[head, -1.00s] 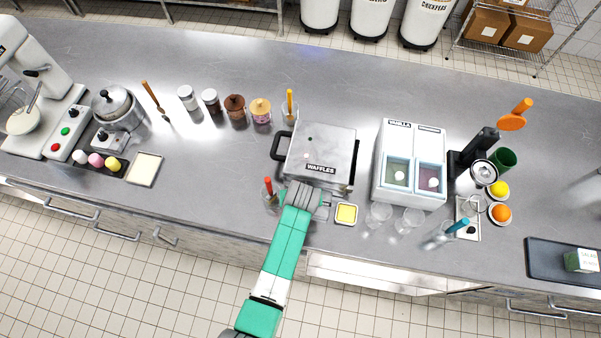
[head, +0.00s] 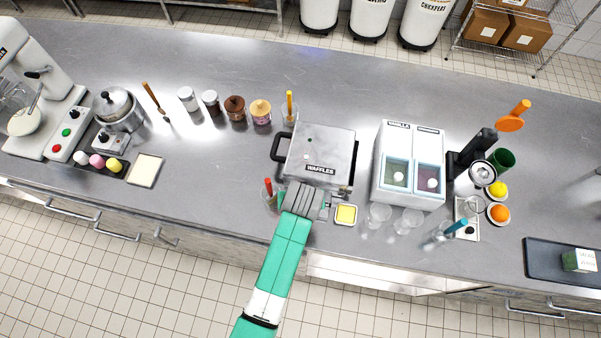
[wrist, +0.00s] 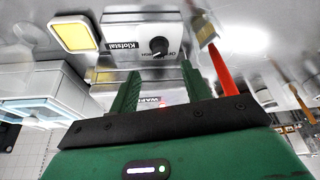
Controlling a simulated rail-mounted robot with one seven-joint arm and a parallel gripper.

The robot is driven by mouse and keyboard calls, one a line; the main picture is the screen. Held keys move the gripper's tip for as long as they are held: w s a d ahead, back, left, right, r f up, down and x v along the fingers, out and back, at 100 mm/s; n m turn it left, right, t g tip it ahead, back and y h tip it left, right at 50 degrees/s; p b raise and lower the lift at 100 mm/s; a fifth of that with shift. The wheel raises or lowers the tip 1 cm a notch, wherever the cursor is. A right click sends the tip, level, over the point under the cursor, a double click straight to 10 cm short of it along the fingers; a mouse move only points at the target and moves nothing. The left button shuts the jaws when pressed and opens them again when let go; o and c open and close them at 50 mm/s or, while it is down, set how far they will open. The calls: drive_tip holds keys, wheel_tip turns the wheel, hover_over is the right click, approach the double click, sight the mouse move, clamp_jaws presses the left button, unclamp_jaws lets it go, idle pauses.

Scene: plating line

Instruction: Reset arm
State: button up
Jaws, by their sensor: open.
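My green and white arm reaches over the counter's front edge in the head view. My gripper (head: 303,201) is at the front of the waffle maker (head: 322,150), whose lid looks closed. In the wrist view my gripper (wrist: 160,85) has its two green fingers apart with nothing held between them. The waffle maker's front with a black knob (wrist: 158,46) lies just beyond the fingers. A red-handled brush (wrist: 222,70) stands close beside the right finger in the wrist view. In the head view the red handle (head: 268,188) stands in a clear cup left of my gripper.
A dish with a yellow square (head: 346,214) sits right of my gripper. Clear glasses (head: 379,215) stand in front of the white two-tub ice cream box (head: 408,201). Jars (head: 236,109) line the back left.

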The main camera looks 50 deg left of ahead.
idle(0.5)
drive_tip(key=w+d+r+m+t+p, duration=0.1)
drive_tip(key=w+d+r+m+t, duration=0.25)
drive_tip(key=r, duration=0.95)
drive_tip(key=w+d+r+t+y+p, duration=0.1)
drive_tip(key=w+d+r+t, duration=0.25)
drive_tip(key=w+r, duration=0.6)
drive_tip(key=w+d+r+m+t+p, duration=0.1)
drive_tip(key=w+d+r+t, duration=0.2)
drive_tip(key=r, duration=1.2)
drive_tip(key=s+d+r+m+t+h+p, duration=0.15)
drive_tip(key=d+r+t, duration=0.25)
drive_tip(key=r, duration=0.6)
drive_tip(key=s+d+r+m+t+b, duration=0.1)
drive_tip(key=s+d+r+t, duration=0.25)
drive_tip(key=r, duration=0.75)
drive_tip(key=s+d+r+m+t+h, duration=0.1)
drive_tip(key=s+d+r+t, duration=0.1)
drive_tip(key=s+d+r, duration=0.2)
drive_tip(key=s+d+r+m+t+h+p, duration=0.1)
drive_tip(key=s+d+r, duration=0.3)
drive_tip(key=r, duration=0.6)
drive_tip(key=shift+s+r+m+t, duration=0.2)
drive_tip(key=shift+s+m+t, duration=0.3)
drive_tip(key=shift+s+t, duration=0.5)
drive_tip(key=shift+s+h, duration=0.1)
drive_tip(key=shift+h, duration=0.15)
